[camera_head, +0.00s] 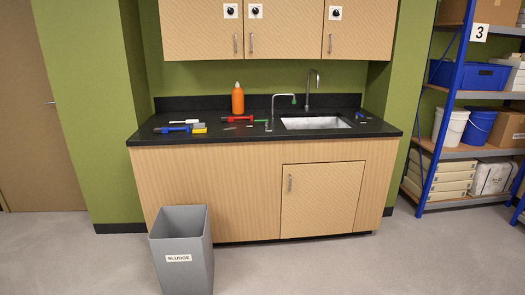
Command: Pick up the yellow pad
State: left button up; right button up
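A small yellow pad (200,131) lies on the left part of the black countertop (350,134), near its front edge. It is tiny in the head view, and its exact shape is hard to tell. A blue tool (172,129) lies just to its left, and a white item (186,122) lies just behind it. Neither of my grippers shows in the head view.
A grey bin labelled SLUDGE (181,250) stands on the floor before the counter's left part. The counter also holds an orange bottle (238,99), a red-handled tool (238,118) and a sink (315,123). Blue-framed shelving (445,100) stands right. The floor before the cabinet door is clear.

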aim_at(199, 127)
jog(key=i+u, duration=0.1)
jog(key=i, duration=0.65)
jog(key=i+l+u, duration=0.1)
jog(key=i, duration=0.7)
jog(key=i+l+u, duration=0.1)
jog(key=i+u, duration=0.3)
jog(key=i+l+u, duration=0.2)
jog(key=u, duration=0.15)
jog(key=i+l+u, duration=0.25)
jog(key=u, duration=0.15)
jog(key=i+l+u, duration=0.2)
jog(key=l+u, duration=0.15)
